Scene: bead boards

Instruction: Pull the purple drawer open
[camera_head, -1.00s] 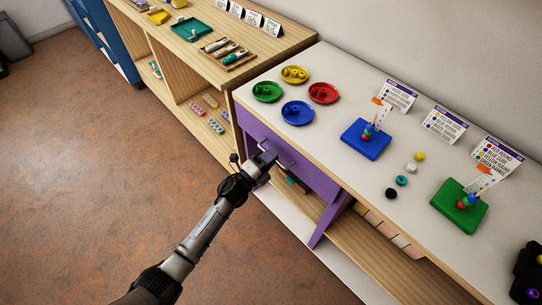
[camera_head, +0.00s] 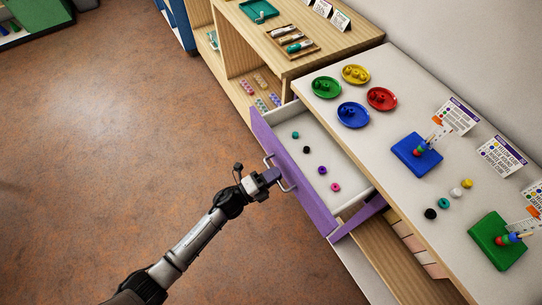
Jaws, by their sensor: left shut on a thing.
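The purple drawer (camera_head: 306,190) under the white counter is pulled out, and its pale inside shows. Several small beads lie in it: a teal one (camera_head: 295,135), a black one (camera_head: 306,149), a purple one (camera_head: 322,170) and a pink one (camera_head: 336,187). My left gripper (camera_head: 272,177) is shut on the drawer's metal handle (camera_head: 283,172), at the middle of the purple front. The fingertips partly cover the handle. My right gripper is not in view.
On the white counter (camera_head: 400,135) stand green, yellow, red and blue dishes (camera_head: 353,114), a blue board (camera_head: 417,154), a green board (camera_head: 497,240), loose beads and cards. A wooden shelf (camera_head: 300,65) stands behind. The floor (camera_head: 110,130) at left is clear.

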